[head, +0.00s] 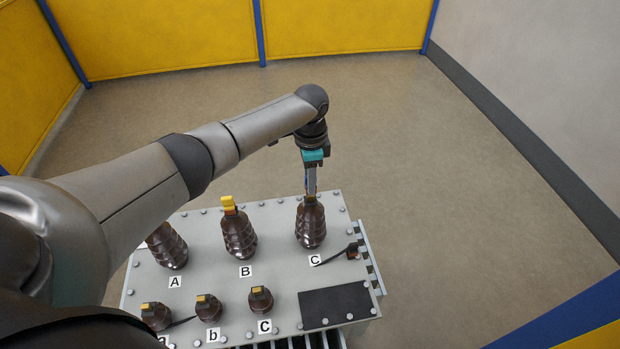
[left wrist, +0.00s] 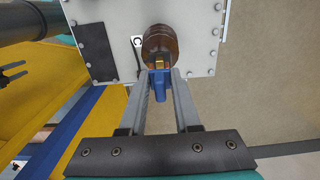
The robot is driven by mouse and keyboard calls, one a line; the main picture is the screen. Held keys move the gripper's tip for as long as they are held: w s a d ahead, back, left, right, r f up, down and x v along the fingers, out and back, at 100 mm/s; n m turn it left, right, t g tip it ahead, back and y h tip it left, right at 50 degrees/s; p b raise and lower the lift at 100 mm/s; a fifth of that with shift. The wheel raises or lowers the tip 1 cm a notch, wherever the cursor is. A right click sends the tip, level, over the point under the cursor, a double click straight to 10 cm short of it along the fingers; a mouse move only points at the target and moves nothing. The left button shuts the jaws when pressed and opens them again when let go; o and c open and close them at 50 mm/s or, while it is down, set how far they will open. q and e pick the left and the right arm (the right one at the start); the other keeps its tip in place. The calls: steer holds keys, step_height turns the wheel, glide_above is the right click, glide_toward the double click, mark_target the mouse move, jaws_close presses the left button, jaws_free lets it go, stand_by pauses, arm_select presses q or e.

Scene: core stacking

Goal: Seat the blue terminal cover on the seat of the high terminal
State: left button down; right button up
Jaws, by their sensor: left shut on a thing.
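The blue terminal cover (left wrist: 161,86) is between the fingers of my left gripper (left wrist: 162,78) in the left wrist view. The gripper is shut on it. High terminal C is a brown ribbed insulator (head: 311,226) at the right of the back row. In the left wrist view a brown terminal (left wrist: 161,43) with a brass-coloured top (left wrist: 162,62) lies just beyond the cover. In the head view my left gripper (head: 310,194) points down right over terminal C. The fingers hide most of the cover there, and I cannot tell whether the cover touches the seat. My right gripper is out of view.
High terminal B (head: 239,236) carries a yellow cover (head: 229,204). High terminal A (head: 167,247) is partly behind my arm. Three low terminals, including c (head: 260,300), stand in front. A black fitting (head: 351,250) sits right of C. The grey top plate (head: 200,228) is bare between terminals.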

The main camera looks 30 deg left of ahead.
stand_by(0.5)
arm_select(q)
steer(key=shift+f+b, duration=0.9)
steer(key=shift+f, duration=0.8)
steer(key=c, duration=0.5)
jaws_free()
steer(key=shift+r, duration=0.1)
steer(key=shift+c, duration=0.2)
step_height(320, 180, up, 15)
steer(key=shift+r, duration=0.15)
